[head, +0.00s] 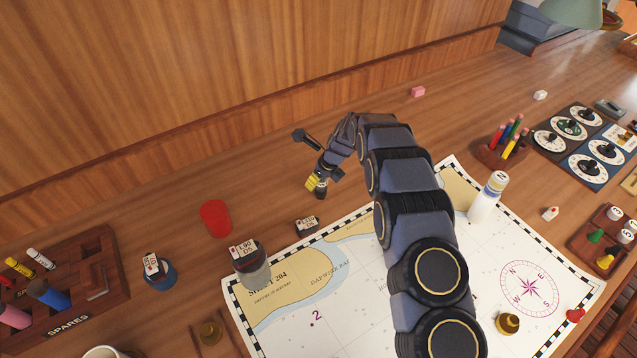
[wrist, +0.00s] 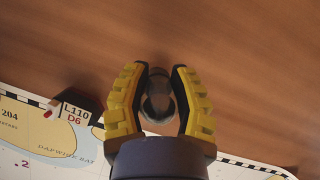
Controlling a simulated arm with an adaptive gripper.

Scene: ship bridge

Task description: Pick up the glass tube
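The glass tube (wrist: 158,103) shows in the wrist view as a grey, see-through round shape between the two yellow-and-black fingers. My gripper (wrist: 159,70) has one finger on each side of it, close to its walls; I cannot tell whether they touch it. In the head view my gripper (head: 317,184) is low over the wood behind the chart, and the tube there is too small and hidden to make out clearly. A card marked L110 D6 (wrist: 75,112) stands to the left of my gripper in the wrist view.
A glass vessel (head: 256,272) with an L90 D5 card is at the chart's left corner. A red cup (head: 215,218), a blue-based item (head: 160,272) and a spares rack (head: 75,262) are left. A white bottle (head: 487,198) stands right. Wood behind my gripper is mostly clear.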

